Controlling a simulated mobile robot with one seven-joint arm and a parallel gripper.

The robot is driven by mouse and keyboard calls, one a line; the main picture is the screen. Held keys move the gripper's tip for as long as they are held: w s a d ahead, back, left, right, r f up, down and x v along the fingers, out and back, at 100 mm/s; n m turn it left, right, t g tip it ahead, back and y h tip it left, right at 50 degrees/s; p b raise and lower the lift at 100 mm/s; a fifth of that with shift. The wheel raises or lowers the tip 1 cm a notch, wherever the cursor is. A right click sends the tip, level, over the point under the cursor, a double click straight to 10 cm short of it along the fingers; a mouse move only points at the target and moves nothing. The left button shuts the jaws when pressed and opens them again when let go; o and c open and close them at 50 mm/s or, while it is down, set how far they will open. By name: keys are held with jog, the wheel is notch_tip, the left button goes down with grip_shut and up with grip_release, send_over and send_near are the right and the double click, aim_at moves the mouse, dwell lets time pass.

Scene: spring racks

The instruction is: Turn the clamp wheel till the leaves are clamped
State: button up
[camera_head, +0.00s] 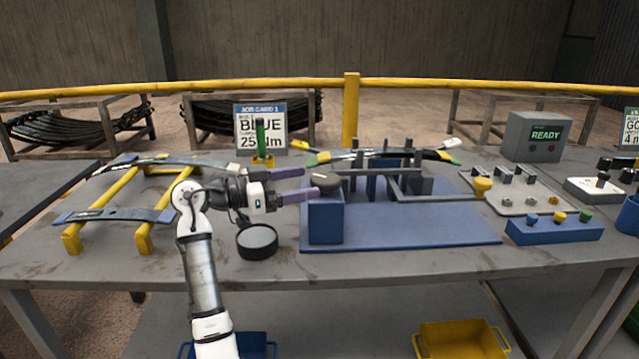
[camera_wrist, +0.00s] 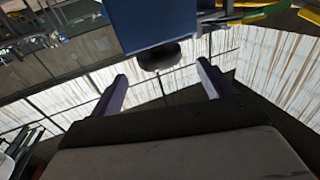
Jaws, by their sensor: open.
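The clamp wheel (camera_head: 326,180) is a dark grey disc on top of a blue block (camera_head: 326,218) at the left end of the blue clamp fixture (camera_head: 430,230). My gripper (camera_head: 309,184) is open and empty, its purple fingers pointing right at the wheel from its left side. In the wrist view the dark wheel (camera_wrist: 158,56) lies ahead, between the lines of my fingers (camera_wrist: 161,76), apparently beyond their tips. The leaves (camera_head: 375,154), dark strips with yellow and green ends, lie across the fixture's back by the grey uprights. Whether they are pressed together, I cannot tell.
A yellow rack (camera_head: 150,188) with separate leaves stands at left. A job card (camera_head: 260,128) reads BLUE. At right are a grey tray (camera_head: 520,200), a blue button box (camera_head: 553,229) and a READY display (camera_head: 536,137).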

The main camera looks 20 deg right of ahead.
jog(key=a, duration=0.7)
jog(key=shift+a+b, duration=0.4)
